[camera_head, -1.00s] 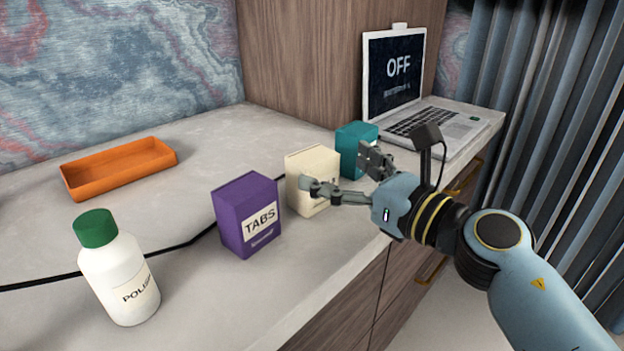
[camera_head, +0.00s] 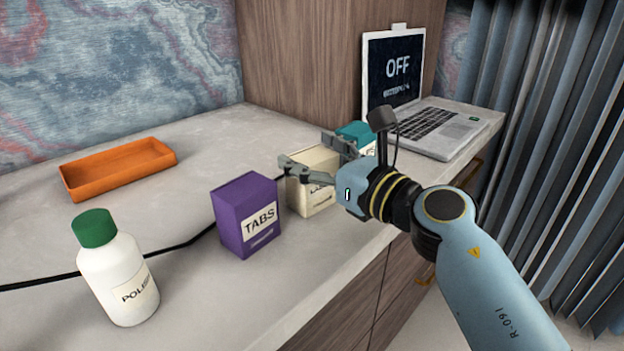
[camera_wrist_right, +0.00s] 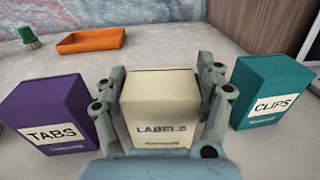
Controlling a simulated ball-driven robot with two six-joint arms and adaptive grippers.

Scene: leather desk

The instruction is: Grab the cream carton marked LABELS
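The cream carton marked LABELS (camera_head: 313,199) stands upright on the desk between a purple carton and a teal one. My right gripper (camera_head: 315,154) reaches around it from the front right, one finger along each side. In the right wrist view the cream carton (camera_wrist_right: 162,108) faces the camera with its label readable, between the spread fingers of the right gripper (camera_wrist_right: 163,70). The fingers are close to its sides; I cannot tell whether they touch. The gripper's body hides part of the carton in the head view. My left gripper is not in view.
The purple TABS carton (camera_head: 246,214) is close on the left, the teal CLIPS carton (camera_wrist_right: 272,92) close on the right. A white bottle with a green cap (camera_head: 120,275), an orange tray (camera_head: 118,170) and a laptop (camera_head: 430,130) stand farther off. The desk's front edge is near.

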